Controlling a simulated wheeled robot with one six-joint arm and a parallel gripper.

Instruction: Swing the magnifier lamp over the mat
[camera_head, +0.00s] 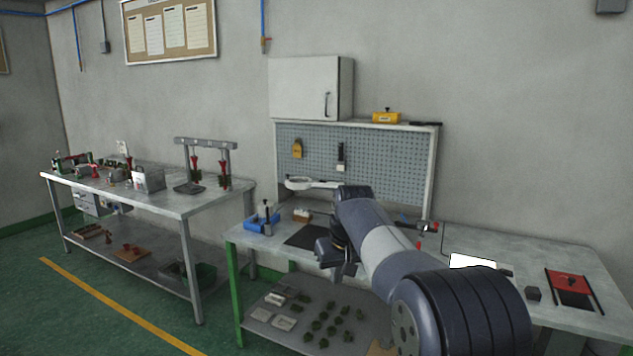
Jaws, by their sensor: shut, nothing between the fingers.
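The magnifier lamp (299,183) has a pale round head at the left end of a light arm. It hangs above the back of the workbench, in front of the pegboard. Its arm runs right and passes behind my arm. The dark mat (304,236) lies flat near the front left of the bench top, lower in the picture than the lamp head. My gripper (337,268) is shut and empty, pointing down by the mat's right side and apart from the lamp. My arm hides part of the bench behind it.
A white cabinet (305,87) hangs above the pegboard (375,155). A second table (215,202) stands left. The right bench top is partly clear, with a red-and-black item (571,283).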

